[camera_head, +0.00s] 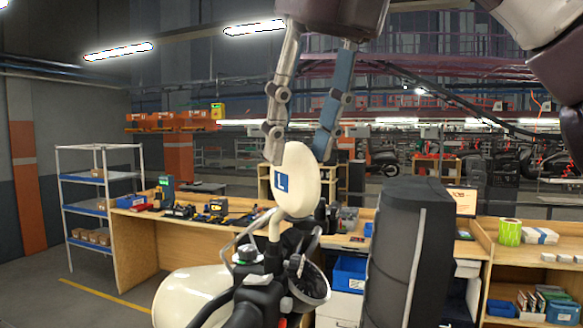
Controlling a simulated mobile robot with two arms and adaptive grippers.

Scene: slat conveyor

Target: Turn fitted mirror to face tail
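The fitted mirror (299,191) is a cream oval with a blue "L" label. It stands on a short cream stem above the scooter's dark handlebar and shows its cream shell, with no reflective face visible. The scooter front (262,285) has a cream body, black grips and a round dial. I cannot tell whether the fingers touch the mirror.
A tall dark rounded block (408,250) stands close on the right of the scooter. A wooden bench (135,243) with tools is behind on the left, beside a white shelf rack (100,205). A bench with a green roll (510,232) and bins is on the right.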

